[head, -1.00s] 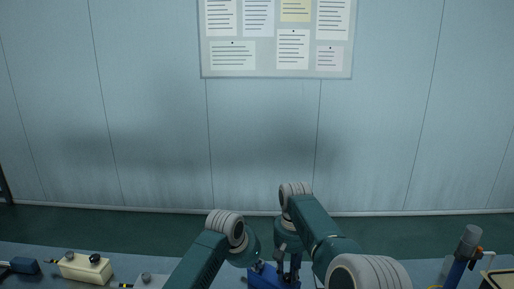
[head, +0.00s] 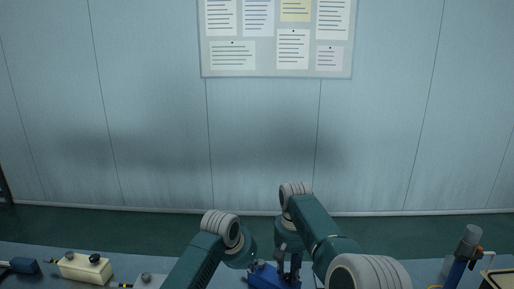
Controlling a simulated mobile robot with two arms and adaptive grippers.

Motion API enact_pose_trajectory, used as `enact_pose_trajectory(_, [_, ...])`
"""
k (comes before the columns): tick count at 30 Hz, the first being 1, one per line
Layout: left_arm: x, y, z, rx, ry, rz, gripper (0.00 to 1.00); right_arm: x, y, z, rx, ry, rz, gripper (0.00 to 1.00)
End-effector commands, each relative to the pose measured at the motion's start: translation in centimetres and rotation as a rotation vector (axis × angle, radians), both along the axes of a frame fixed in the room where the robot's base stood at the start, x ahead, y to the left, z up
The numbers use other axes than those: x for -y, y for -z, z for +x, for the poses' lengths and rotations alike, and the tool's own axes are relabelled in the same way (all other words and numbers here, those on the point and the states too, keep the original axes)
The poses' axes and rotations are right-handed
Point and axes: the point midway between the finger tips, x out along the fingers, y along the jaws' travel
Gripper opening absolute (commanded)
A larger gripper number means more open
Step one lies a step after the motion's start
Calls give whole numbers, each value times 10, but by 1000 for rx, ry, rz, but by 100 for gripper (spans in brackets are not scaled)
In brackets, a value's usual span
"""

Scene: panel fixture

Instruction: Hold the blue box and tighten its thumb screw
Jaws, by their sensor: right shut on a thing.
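The blue box (head: 264,275) is at the bottom edge of the head view, between my two arms, with its lower part cut off by the frame. My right gripper (head: 289,274) points down over the right part of the box and is shut, apparently on the thumb screw, which is hidden between its fingers. My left gripper (head: 250,279) is low at the left side of the box. Its fingers are small and partly hidden by my arm, so its opening and any contact with the box are unclear.
On the bench (head: 40,251) at left are a cream box with dark knobs (head: 84,268) and a dark blue connector (head: 24,265). A grey-capped blue cylinder (head: 465,250) stands at right, near a dark-edged tray (head: 497,279).

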Motion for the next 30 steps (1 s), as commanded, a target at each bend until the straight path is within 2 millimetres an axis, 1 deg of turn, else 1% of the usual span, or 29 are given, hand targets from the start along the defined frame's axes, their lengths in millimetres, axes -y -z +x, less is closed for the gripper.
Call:
enact_pose_trajectory(9, [1, -39, 2, 6, 0, -4, 0, 1, 1, -1, -2, 0, -2, 0])
enact_pose_trajectory(15, [1, -57, 1, 4, 0, -3, 0, 0, 2, -1, -1, 0, -1, 0])
enact_pose_trajectory(25, [2, -61, 1, 4, 1, -3, 0, 0, 2, -1, -1, 0, 0, 0])
enact_pose_trajectory(30, [13, -71, -2, 7, 3, -1, 0, 0, 2, -1, -1, 0, 0, 0])
